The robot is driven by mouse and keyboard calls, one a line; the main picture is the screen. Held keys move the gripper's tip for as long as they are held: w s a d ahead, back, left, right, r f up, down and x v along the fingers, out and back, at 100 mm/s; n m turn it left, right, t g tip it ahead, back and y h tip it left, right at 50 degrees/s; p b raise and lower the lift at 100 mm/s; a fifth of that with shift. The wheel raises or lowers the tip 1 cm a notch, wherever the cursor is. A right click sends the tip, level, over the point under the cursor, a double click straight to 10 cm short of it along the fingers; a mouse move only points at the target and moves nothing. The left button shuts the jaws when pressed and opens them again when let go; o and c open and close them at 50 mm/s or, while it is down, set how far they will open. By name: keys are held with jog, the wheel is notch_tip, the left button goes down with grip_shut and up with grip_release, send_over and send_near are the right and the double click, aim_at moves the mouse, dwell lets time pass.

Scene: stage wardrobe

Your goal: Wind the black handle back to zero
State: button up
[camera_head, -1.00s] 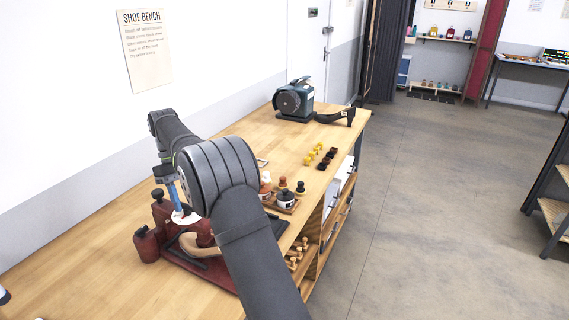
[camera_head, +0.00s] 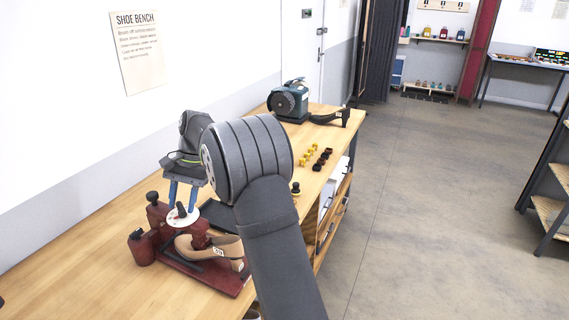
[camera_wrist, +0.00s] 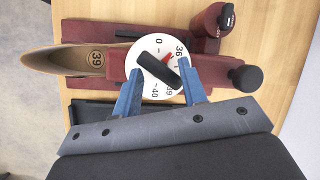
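The black handle (camera_wrist: 160,72) sits on a white round dial (camera_wrist: 150,91) marked 0, 36, 39 and 40, with a small red mark near the 36. The handle lies slantwise across the dial; I cannot tell which number it reads. The dial also shows in the head view (camera_head: 178,220), on a dark red shoe stretcher (camera_head: 206,274), with the handle (camera_head: 181,208) standing on it. My gripper (camera_wrist: 160,66) is open over the dial, one blue finger on each side of the handle, with gaps visible. It also shows in the head view (camera_head: 183,203).
A tan shoe (camera_wrist: 50,62) tagged 39 is on the stretcher. A black knob (camera_wrist: 245,77) and a red canister (camera_wrist: 211,24) are close to my gripper. A dark green machine (camera_head: 288,102) stands at the bench's far end.

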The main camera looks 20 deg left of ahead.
jog(key=m, duration=0.1)
jog(key=m+y, duration=0.1)
jog(key=m, duration=0.2)
jog(key=shift+s+d+m+t+y, duration=0.1)
jog(key=shift+d+m+t+y, duration=0.2)
jog(key=shift+y, duration=0.1)
jog(key=m+t+y, duration=0.1)
jog(key=m, duration=0.3)
jog(key=shift+s, duration=0.15)
jog(key=d+v, duration=0.1)
jog(key=v, duration=1.6)
jog(key=s+a+n+t, duration=0.2)
jog(key=s+n+t, duration=0.75)
jog(key=n, duration=1.25)
notch_tip(320, 180, down, 8)
jog(key=a+g, duration=0.2)
jog(key=w+a+r+v, duration=0.1)
jog(key=v, duration=0.8)
jog(key=w+d+f+m, duration=0.2)
jog(key=w+d+m, duration=0.3)
jog(key=w+d, duration=0.5)
jog(key=w+d+f+m+t+h, duration=0.1)
jog(key=w+d+f+m, duration=0.2)
jog(key=w+d, duration=0.7)
jog(key=shift+d+f+m, duration=0.15)
jog(key=shift+f+m, duration=0.1)
jog(key=shift+m, duration=0.65)
